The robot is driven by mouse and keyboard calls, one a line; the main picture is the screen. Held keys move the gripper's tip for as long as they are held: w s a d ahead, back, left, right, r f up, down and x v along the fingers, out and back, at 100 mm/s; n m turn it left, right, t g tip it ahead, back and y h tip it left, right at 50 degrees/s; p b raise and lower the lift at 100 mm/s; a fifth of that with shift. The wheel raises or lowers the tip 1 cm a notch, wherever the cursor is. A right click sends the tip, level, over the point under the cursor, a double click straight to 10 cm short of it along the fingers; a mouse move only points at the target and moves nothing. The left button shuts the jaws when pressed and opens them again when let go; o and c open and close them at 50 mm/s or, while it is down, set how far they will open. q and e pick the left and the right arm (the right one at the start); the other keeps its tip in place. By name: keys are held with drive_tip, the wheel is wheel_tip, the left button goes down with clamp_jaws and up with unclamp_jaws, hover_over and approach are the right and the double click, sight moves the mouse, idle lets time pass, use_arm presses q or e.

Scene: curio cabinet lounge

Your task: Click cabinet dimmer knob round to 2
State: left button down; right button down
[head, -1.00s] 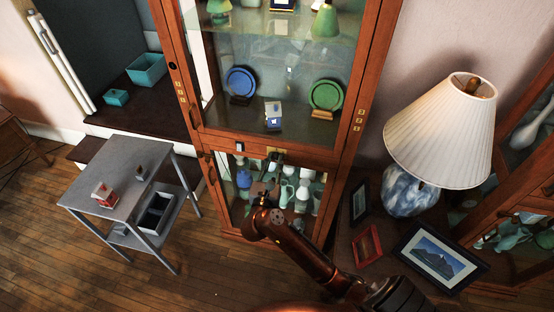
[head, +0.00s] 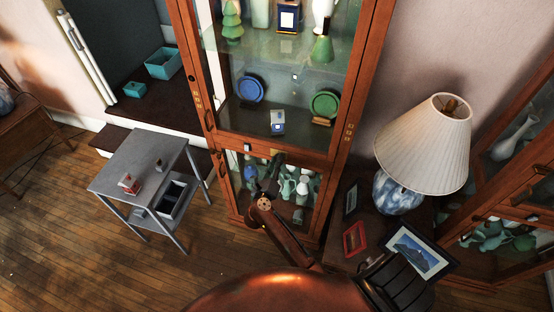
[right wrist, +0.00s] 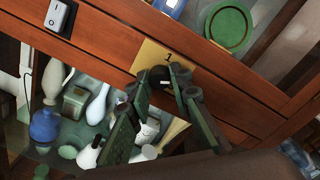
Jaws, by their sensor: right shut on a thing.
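The dimmer knob (right wrist: 159,75) is a small dark knob on a brass plate (right wrist: 148,54) set in the cabinet's wooden rail, seen in the right wrist view. A "1" shows on the plate above the knob; no other numeral is readable. A small pale mark shows on the knob's face. My right gripper (right wrist: 161,79) is shut on the knob, one finger on each side. In the head view my right gripper (head: 276,160) is at the cabinet's middle rail, and the knob is hidden behind it. My left gripper is not in view.
A white rocker switch (right wrist: 60,16) sits left of the plate on the same rail. Glass doors with vases (head: 289,187) below and plates (head: 324,103) above surround the rail. A lamp (head: 425,145) and picture frames stand right; a grey side table (head: 150,160) stands left.

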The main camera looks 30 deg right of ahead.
drive_tip(key=shift+n, duration=0.3)
drive_tip(key=c, duration=1.7)
unclamp_jaws()
drive_tip(key=shift+c, duration=0.2)
drive_tip(key=v, duration=0.7)
drive_tip(key=shift+s+a, duration=0.2)
drive_tip(key=shift+a, duration=0.05)
